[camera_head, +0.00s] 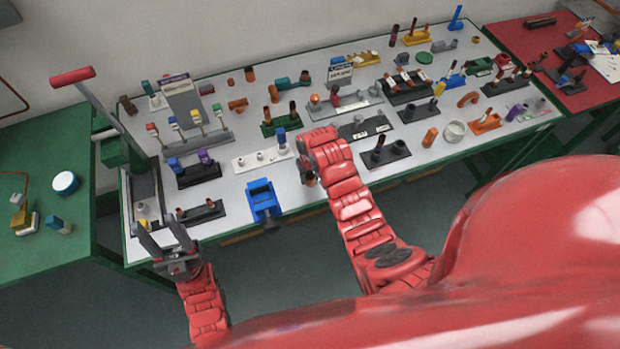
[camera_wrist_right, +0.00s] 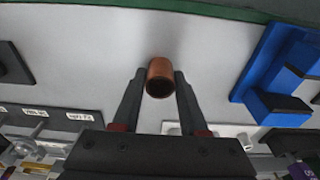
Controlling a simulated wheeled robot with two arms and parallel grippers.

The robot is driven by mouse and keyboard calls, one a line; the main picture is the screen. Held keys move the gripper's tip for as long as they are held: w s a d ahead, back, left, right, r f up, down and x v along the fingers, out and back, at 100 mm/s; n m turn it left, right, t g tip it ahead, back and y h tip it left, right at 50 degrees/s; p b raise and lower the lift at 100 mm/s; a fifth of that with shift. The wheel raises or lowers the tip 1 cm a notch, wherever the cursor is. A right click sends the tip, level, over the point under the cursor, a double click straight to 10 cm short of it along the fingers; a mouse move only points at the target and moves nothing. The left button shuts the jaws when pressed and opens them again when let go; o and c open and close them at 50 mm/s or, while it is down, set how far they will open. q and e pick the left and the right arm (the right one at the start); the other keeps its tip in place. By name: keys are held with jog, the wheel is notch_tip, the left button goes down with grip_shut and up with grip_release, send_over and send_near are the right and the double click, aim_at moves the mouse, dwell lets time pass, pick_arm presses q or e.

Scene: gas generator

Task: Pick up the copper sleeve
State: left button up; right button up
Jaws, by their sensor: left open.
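The copper sleeve (camera_wrist_right: 159,78) is a short orange-brown tube on the light table top (camera_wrist_right: 100,60). In the right wrist view it lies between the fingertips of my right gripper (camera_wrist_right: 159,74), with a narrow gap visible on its left side. The right gripper looks open around it. In the head view the right gripper (camera_head: 308,174) points down at the table's front edge, and the wrist mostly hides the sleeve. My left gripper (camera_head: 160,228) is open and empty over the table's front left corner.
A blue vise (camera_head: 262,200) stands left of the right gripper, and a white block with pegs (camera_head: 262,158) is behind it. Black holders with dark sleeves (camera_head: 386,154) stand to the right. Several coloured parts fill the table behind.

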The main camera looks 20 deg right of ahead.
grip_shut()
jog(key=shift+r, duration=0.15)
